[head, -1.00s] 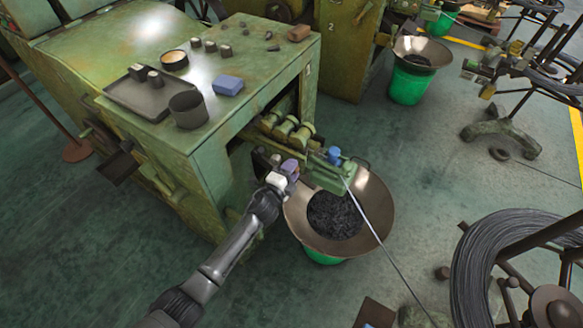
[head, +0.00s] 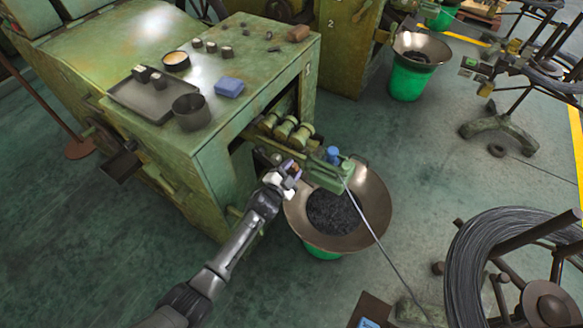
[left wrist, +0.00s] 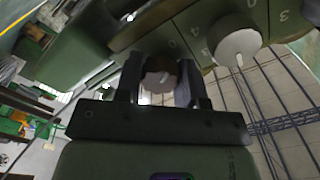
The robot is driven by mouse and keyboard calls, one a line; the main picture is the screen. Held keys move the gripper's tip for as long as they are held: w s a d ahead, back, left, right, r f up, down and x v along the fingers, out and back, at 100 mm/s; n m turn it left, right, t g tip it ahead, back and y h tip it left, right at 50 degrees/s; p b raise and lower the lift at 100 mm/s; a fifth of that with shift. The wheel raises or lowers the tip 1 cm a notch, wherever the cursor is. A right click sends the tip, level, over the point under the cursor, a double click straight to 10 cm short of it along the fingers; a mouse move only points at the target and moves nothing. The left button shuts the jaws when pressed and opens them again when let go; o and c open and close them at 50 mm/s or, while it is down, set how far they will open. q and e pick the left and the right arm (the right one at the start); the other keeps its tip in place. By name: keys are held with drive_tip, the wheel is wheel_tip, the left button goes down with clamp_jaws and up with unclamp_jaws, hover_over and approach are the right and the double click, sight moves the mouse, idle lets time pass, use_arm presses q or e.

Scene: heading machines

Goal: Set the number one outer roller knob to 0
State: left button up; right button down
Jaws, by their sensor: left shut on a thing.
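My left gripper (head: 289,172) is at the near end of the green roller unit (head: 327,173), beside the blue-topped part. In the left wrist view, its two dark fingers (left wrist: 158,88) are shut on a round brownish knob (left wrist: 160,80) with a pale pointer mark. A second, larger grey knob (left wrist: 235,45) with a white line sits on the same green panel (left wrist: 192,38), to the right of the fingers. Digits are printed around the knobs; the held knob's exact setting cannot be read. The head view does not show the knobs clearly. My right gripper is not in view.
A metal funnel bowl (head: 374,208) of dark pieces sits on a green bucket below the gripper. Wire runs from the roller unit to the lower right, near a large wire coil (head: 490,255). The green machine (head: 215,150) stands to the left.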

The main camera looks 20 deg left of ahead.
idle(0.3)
use_arm(q)
drive_tip(key=o, duration=0.6)
drive_tip(key=shift+c, duration=0.2)
drive_tip(key=o, duration=0.4)
drive_tip(key=shift+c, duration=0.2)
drive_tip(key=shift+s+a+p, duration=0.1)
drive_tip(key=shift+s+p, duration=0.2)
drive_tip(key=shift+s, duration=0.2)
drive_tip(key=s+a+p, duration=0.1)
drive_tip(key=s, duration=0.5)
drive_tip(key=shift+s+p, duration=0.2)
drive_tip(key=shift+p, duration=0.1)
